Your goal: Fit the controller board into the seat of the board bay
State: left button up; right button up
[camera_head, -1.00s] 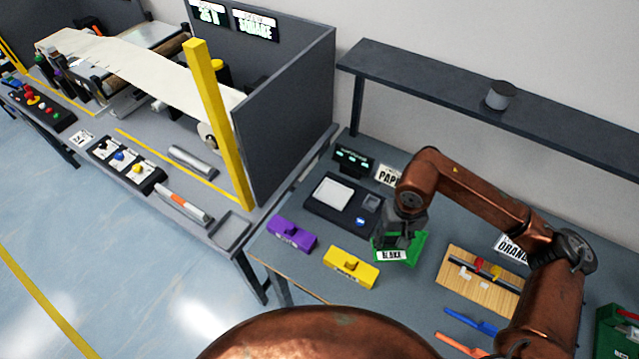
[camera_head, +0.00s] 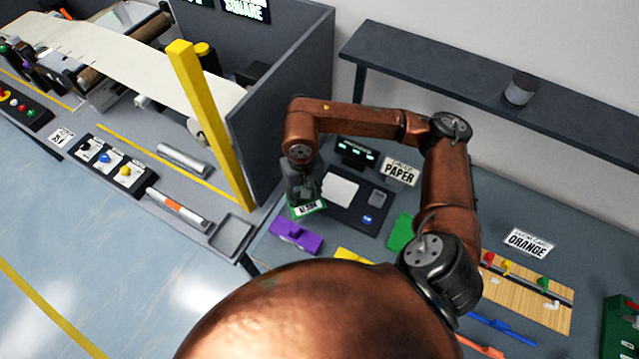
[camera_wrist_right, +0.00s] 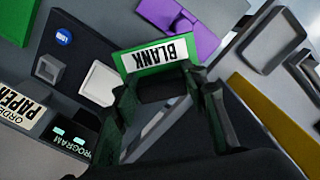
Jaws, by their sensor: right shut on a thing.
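My right gripper (camera_head: 303,192) is shut on a green piece with a white label reading BLANK (camera_head: 309,209), which I take to be the controller board. It hangs above the bench near its left edge, between the purple block and the black panel. In the right wrist view the board (camera_wrist_right: 155,58) sits between the fingers of my gripper (camera_wrist_right: 165,95), label facing the camera. No part is marked as the board bay, so I cannot tell which it is. A black panel (camera_head: 345,212) with a white pad, a grey square socket and a blue button lies just right of the board. My left gripper is not in view.
A purple block (camera_head: 295,236) lies just below the held board, and a yellow block (camera_head: 352,254) is partly hidden. A green holder (camera_head: 402,232) is partly behind my arm. A display (camera_head: 355,152) stands behind the panel. A shallow grey tray (camera_head: 232,233) is on the left bench.

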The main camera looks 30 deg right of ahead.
jog(key=s+d+r+m+p, duration=0.1)
jog(key=s+d+m+p, duration=0.4)
jog(key=s+d+m, duration=0.4)
jog(key=shift+m, duration=0.7)
jog(key=w+d+f, duration=0.1)
jog(key=w+f, duration=0.2)
jog(key=w, duration=0.1)
jog(key=w+d+f+p, duration=0.1)
jog(key=w+d+f, duration=0.1)
jog(key=w+f, duration=0.1)
jog(key=w+d+f+p, duration=0.1)
jog(key=w+d+f, duration=0.1)
jog(key=w+f, duration=0.1)
jog(key=shift+w+d, duration=0.2)
jog(key=shift+w, duration=0.6)
jog(key=shift+w+d+f, duration=0.15)
jog(key=shift+w+f, duration=0.05)
jog(key=shift+f, duration=0.15)
notch_tip(320, 180, down, 3)
jog(key=shift+w+d+f, duration=0.1)
jog(key=shift+f, duration=0.05)
